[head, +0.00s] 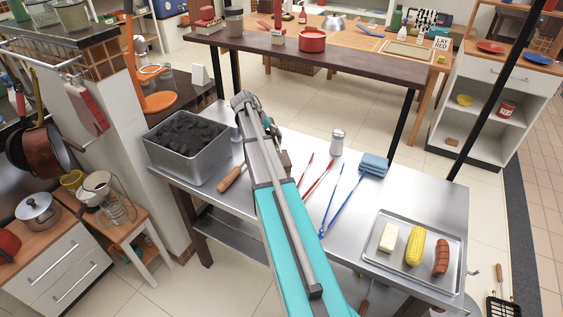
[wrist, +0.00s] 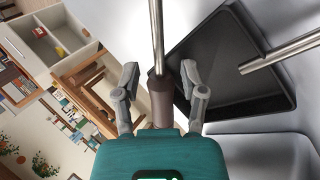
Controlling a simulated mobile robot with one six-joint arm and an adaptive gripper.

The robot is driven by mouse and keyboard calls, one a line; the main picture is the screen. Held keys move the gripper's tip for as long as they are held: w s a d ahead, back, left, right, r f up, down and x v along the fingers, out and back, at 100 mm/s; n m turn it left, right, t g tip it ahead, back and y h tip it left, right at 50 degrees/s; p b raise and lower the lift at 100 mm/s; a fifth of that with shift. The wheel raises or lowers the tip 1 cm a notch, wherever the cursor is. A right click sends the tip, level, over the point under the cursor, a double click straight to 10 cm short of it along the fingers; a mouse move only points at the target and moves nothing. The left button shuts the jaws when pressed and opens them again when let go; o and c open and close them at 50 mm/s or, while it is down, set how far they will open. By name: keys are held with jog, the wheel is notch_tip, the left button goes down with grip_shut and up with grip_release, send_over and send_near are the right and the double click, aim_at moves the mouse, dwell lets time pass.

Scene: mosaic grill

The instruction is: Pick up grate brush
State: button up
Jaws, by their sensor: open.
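In the wrist view my gripper (wrist: 159,70) is open, one finger on each side of a brown handle (wrist: 161,103) with a metal rod running up from it. Gaps show between both fingers and the handle. It may be the grate brush, but no bristled head is visible there. In the head view a wooden handle (head: 231,179) lies on the steel table left of my arm, its other end hidden behind the arm. My gripper's fingers cannot be made out in the head view.
A metal bin of charcoal (head: 190,140) stands at the table's left. A dark flat panel (wrist: 225,65) and another metal rod (wrist: 280,52) are near the fingers.

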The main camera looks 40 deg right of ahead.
jog(key=shift+d+f, duration=0.15)
jog(key=shift+f, duration=0.05)
dwell(0.5)
grip_shut()
